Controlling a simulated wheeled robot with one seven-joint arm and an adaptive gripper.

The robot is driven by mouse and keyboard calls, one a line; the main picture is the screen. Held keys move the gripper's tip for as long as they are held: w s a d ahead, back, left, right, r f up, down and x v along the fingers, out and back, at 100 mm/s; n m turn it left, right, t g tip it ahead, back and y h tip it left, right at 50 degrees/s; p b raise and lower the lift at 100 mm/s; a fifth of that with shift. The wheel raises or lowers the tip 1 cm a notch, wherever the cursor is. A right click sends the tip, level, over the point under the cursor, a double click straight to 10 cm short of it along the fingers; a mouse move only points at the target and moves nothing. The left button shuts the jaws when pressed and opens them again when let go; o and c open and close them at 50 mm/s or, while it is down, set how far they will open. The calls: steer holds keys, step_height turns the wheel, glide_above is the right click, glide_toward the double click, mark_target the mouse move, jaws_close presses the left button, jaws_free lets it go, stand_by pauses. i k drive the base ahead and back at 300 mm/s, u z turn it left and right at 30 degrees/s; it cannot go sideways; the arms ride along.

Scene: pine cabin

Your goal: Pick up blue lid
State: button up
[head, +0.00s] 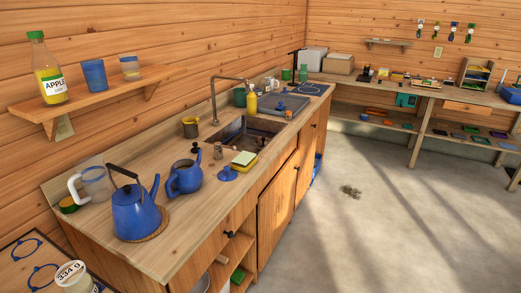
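A small blue lid (228,174) with a knob on top lies on the wooden counter, in front of the sink and near the counter's front edge. A blue pot (184,179) with a spout and handle stands to its left, apart from it. A yellow-and-green sponge (244,158) lies just behind the lid to the right. My gripper is not in this view.
A blue kettle (136,214) stands on a round mat at the front left, near a glass jug (95,182). The sink (243,136) with its tall tap lies behind the lid. A wall shelf (110,90) holds a juice bottle and cups. The floor (400,220) is mostly clear.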

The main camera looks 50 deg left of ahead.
mark_target(227, 174)
steer(key=i, duration=2.3)
steer(key=u, duration=3.75)
